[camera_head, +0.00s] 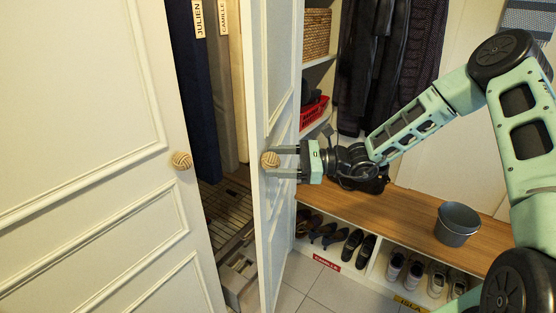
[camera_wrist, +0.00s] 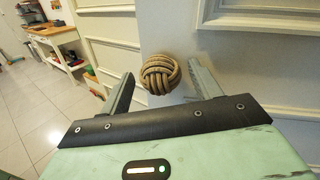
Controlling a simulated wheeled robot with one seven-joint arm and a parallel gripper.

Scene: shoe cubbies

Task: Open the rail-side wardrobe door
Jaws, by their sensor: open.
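The rail-side wardrobe door (camera_head: 272,90) is the right, cream panelled door. It stands ajar, swung outward, with a gap between it and the left door (camera_head: 80,120). Its round woven-rope knob (camera_head: 270,159) faces my gripper. My gripper (camera_head: 276,161) is open, with one fingertip above and one below the knob in the head view. In the wrist view the knob (camera_wrist: 160,73) sits between the two fingers (camera_wrist: 160,88), near their tips, with space showing on both sides. The fingers do not appear closed on it.
A wooden bench (camera_head: 400,205) with shoe cubbies below and a grey bucket (camera_head: 457,224) on top stands right, under hanging coats (camera_head: 385,60). Tiled floor (camera_head: 325,285) is clear before the cubbies.

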